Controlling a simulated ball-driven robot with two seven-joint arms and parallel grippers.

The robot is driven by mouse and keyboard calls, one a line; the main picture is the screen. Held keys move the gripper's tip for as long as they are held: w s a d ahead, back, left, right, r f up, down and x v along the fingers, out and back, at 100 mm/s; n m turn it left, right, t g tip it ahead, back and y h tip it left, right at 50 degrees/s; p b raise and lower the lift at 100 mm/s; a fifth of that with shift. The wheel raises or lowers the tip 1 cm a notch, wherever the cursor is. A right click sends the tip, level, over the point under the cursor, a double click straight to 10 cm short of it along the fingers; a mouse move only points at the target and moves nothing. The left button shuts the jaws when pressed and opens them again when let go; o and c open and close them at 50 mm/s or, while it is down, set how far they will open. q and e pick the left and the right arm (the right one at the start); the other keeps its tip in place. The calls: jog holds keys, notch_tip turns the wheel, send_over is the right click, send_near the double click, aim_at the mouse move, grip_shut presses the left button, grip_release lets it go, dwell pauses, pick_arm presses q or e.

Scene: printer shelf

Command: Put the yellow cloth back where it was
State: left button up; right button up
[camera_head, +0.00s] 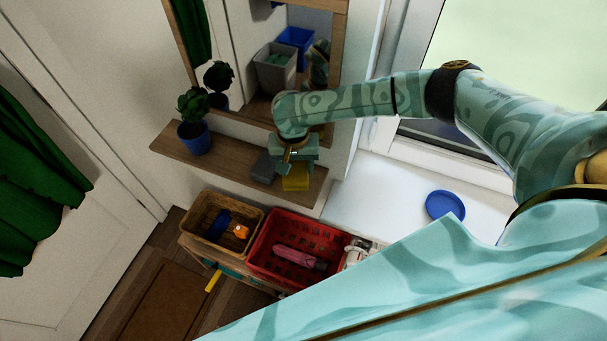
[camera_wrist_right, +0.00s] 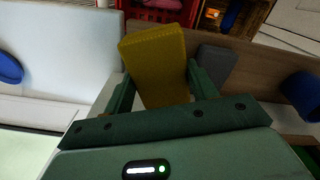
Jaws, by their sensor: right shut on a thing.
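The yellow cloth (camera_head: 296,178) is at the right end of the wooden shelf under the mirror. In the right wrist view the yellow cloth (camera_wrist_right: 156,62) is a folded block between the two green fingers. My right gripper (camera_head: 292,160) is shut on it. In the right wrist view the gripper (camera_wrist_right: 158,88) has one finger on each side of the cloth. I cannot tell whether the cloth touches the shelf (camera_head: 228,158). My left gripper is not in view.
A grey block (camera_head: 263,167) lies on the shelf just left of the cloth. A potted plant (camera_head: 194,137) stands further left. A red crate (camera_head: 262,252) and a wicker basket (camera_head: 193,224) are below. A blue dish (camera_head: 445,205) lies on the white sill.

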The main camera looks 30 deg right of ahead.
aim_at(301, 167)
jog(key=d+f, duration=0.1)
jog(key=w+d+f, duration=0.1)
jog(key=f, duration=0.1)
jog(key=shift+w+f+b, duration=0.1)
jog(key=shift+f+b, duration=0.1)
jog(key=shift+b, duration=0.15)
jog(key=f, duration=0.2)
jog(key=d+f+b, duration=0.1)
jog(key=f, duration=0.1)
jog(key=shift+w, duration=0.2)
jog(key=shift+r, duration=0.1)
jog(key=o, duration=1.2)
jog(key=r+p, duration=0.1)
jog(key=r, duration=0.5)
jog(key=r+p, duration=0.1)
jog(key=r, duration=0.5)
jog(key=shift+s+a+p, duration=0.1)
jog(key=shift+a+p, duration=0.1)
jog(key=shift+p, duration=0.2)
